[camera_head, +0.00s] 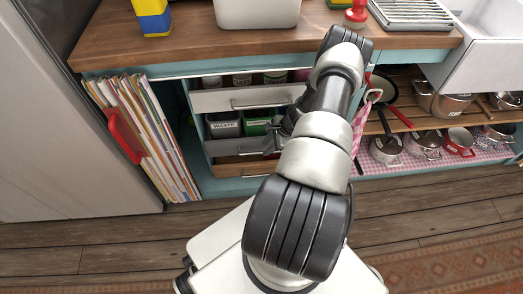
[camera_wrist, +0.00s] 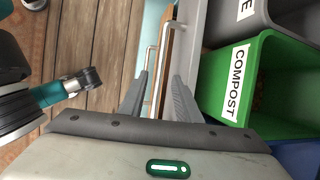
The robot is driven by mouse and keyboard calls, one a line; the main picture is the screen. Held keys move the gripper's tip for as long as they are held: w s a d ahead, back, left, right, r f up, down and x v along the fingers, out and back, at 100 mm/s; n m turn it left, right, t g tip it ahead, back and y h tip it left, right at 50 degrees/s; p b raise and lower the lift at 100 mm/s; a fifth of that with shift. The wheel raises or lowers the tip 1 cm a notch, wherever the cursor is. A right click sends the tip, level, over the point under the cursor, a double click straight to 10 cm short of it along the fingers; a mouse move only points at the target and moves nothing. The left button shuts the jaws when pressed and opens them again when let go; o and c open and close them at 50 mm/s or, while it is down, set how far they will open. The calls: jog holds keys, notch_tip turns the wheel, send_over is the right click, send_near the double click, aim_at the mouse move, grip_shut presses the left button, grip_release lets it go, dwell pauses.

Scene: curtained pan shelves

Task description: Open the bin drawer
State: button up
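The bin drawer holds a grey WASTE bin (camera_head: 225,126) and a green COMPOST bin (camera_head: 256,122), inside the cabinet under the counter. Below the bins is a low front with a wooden strip (camera_head: 232,160) and a metal handle (camera_head: 256,176). In the wrist view the COMPOST bin (camera_wrist: 232,85) is at right, with the wooden strip (camera_wrist: 164,62) and a metal handle bar (camera_wrist: 151,62) left of it. My gripper (camera_wrist: 160,92) is open, its fingers on either side of the bar's near end. Contact cannot be told. In the head view my arm partly hides my gripper (camera_head: 276,138).
An upper white drawer (camera_head: 250,97) sits above the bins. Folders (camera_head: 150,135) with a red item stand left of the cabinet. Pans and pots (camera_head: 455,140) fill open shelves at right, beside a checked cloth (camera_head: 362,120).

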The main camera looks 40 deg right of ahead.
aim_at(261, 152)
jog(key=shift+b+x, duration=0.4)
jog(key=shift+x, duration=1.6)
grip_shut()
